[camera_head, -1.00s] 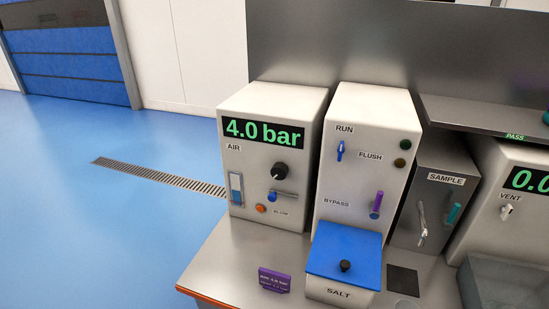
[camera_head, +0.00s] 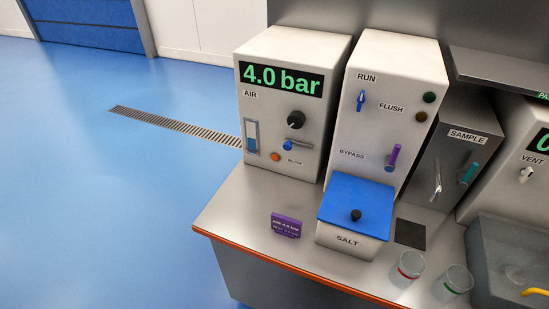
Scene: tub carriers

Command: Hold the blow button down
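The orange blow button (camera_head: 275,157) sits low on the front of the white air unit (camera_head: 310,170), just left of its BLOW label (camera_head: 295,160). The display (camera_head: 281,78) above reads 4.0 bar. A black knob (camera_head: 296,119) and a small blue-ended lever (camera_head: 290,145) are on the same front, above and right of the button. A clear gauge with blue in it (camera_head: 251,143) is at the left. Nothing touches the button. Neither of my grippers is in view.
The steel counter (camera_head: 235,200) has an orange front edge. On it stand a purple sign (camera_head: 286,225), a blue-lidded salt box (camera_head: 346,240) and two glasses, red-marked (camera_head: 409,268) and green-marked (camera_head: 457,282). The RUN/FLUSH unit (camera_head: 395,80) stands right of the air unit. Open blue floor (camera_head: 100,200) lies left.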

